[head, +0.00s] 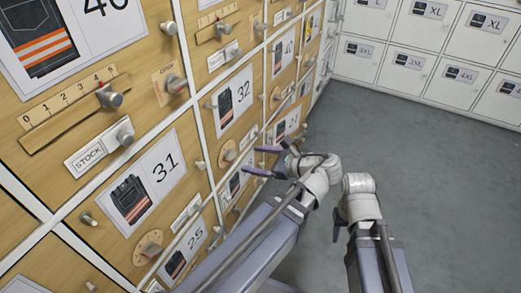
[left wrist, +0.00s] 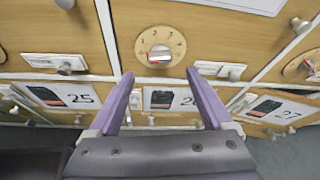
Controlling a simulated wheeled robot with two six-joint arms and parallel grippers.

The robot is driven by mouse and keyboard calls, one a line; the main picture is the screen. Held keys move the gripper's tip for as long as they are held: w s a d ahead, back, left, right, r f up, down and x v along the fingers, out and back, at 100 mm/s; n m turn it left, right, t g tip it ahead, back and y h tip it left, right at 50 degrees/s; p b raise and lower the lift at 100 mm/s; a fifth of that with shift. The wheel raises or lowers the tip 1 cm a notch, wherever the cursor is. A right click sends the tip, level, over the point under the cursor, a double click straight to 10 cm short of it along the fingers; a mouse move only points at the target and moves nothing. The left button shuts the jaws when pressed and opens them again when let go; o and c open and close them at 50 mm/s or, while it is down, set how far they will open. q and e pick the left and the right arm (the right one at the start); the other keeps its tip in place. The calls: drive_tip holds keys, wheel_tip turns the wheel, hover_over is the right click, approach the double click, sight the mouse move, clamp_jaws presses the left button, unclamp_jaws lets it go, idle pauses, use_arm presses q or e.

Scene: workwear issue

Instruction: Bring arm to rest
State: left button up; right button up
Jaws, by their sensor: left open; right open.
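My left gripper (head: 264,160) reaches toward the wooden drawer wall, its two purple fingers spread and empty. In the left wrist view the open left gripper (left wrist: 160,73) has bare space between its fingers. A round numbered dial (left wrist: 160,45) with a silver knob and a red mark lies beyond the fingertips, and no contact shows. My right gripper (head: 338,226) hangs low over the floor, away from the drawers. Only a dark part of it shows beside the white wrist, and no object shows in it.
The drawer wall (head: 140,145) fills the left side, with protruding knobs, a numbered slider (head: 108,97), a STOCK switch (head: 124,136) and labels such as 31 (head: 145,185) and 32 (head: 232,102). White lockers (head: 410,65) stand at the back. The grey floor (head: 440,170) is clear at right.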

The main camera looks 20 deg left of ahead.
use_arm(q)
drive_tip(key=s+d+r+n+g+h+p, duration=0.1)
drive_tip(key=s+d+n+h+p, duration=0.2)
drive_tip(key=d+n+h+p, duration=0.5)
drive_tip(key=s+d+n+g+h+p, duration=0.1)
drive_tip(key=s+d+n+h+p, duration=0.25)
drive_tip(key=d+n+p, duration=0.5)
wheel_tip(320, 180, up, 36)
drive_tip(key=d+m+p, duration=0.1)
drive_tip(key=m+p, duration=0.2)
drive_tip(key=p, duration=3.1)
drive_tip(key=shift+w+d+h, duration=0.15)
drive_tip(key=shift+d+h, duration=0.05)
drive_tip(key=shift+h, duration=0.15)
drive_tip(key=shift+a, duration=0.1)
